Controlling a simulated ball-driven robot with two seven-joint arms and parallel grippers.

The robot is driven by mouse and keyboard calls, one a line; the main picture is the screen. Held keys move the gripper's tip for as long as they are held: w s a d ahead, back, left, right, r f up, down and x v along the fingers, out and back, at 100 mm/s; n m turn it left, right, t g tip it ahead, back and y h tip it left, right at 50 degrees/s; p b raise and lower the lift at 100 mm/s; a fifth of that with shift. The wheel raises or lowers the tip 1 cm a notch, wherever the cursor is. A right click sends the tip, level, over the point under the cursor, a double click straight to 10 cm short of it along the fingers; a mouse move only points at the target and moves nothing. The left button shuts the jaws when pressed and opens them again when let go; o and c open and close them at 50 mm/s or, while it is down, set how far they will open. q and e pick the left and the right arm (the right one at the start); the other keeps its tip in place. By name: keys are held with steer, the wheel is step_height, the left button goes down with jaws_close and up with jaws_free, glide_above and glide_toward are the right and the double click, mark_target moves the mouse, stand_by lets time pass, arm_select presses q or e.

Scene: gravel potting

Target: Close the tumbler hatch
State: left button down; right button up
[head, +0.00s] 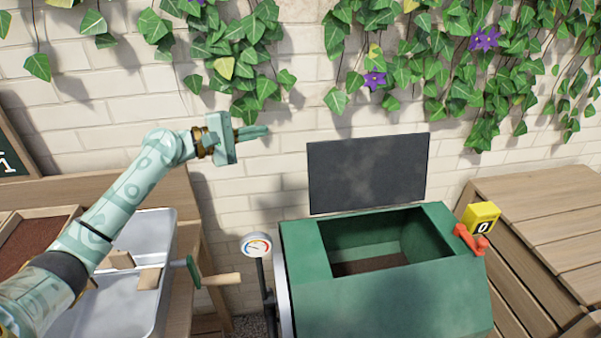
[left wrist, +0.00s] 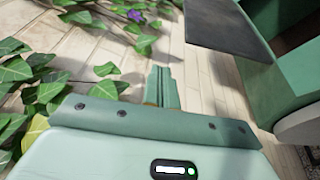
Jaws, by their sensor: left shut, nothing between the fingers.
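The green tumbler (head: 390,290) stands at the lower middle right in the head view. Its dark grey hatch (head: 368,172) stands upright behind the opening, so the tumbler is open and brown material (head: 370,264) shows inside. The hatch also shows in the left wrist view (left wrist: 228,24), at the top, with the tumbler (left wrist: 262,92) to the right. My left gripper (head: 266,131) is shut and empty, up and to the left of the hatch, apart from it; its fingers also show in the left wrist view (left wrist: 162,88). My right gripper is not in view.
A dial gauge (head: 257,246) on a post stands just left of the tumbler. A yellow counter (head: 481,217) and a red part (head: 470,240) sit at its right. A metal tray (head: 140,235) lies on the left bench. Ivy (head: 235,50) hangs on the brick wall behind.

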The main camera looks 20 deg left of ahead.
arm_select(q)
step_height(320, 180, down, 9)
steer(key=w+b, duration=0.1)
steer(key=b, duration=0.4)
steer(key=f+b+x, duration=0.1)
steer(key=b+x, duration=0.1)
steer(key=x, duration=0.8)
steer(key=shift+g, duration=0.3)
steer(key=s+d+r, duration=0.1)
steer(key=s+d+p, duration=0.1)
steer(key=s, duration=0.1)
steer(key=shift+d+r, duration=0.15)
steer(key=shift+r, duration=0.2)
steer(key=shift+s+p, duration=0.15)
steer(key=shift+p, duration=0.15)
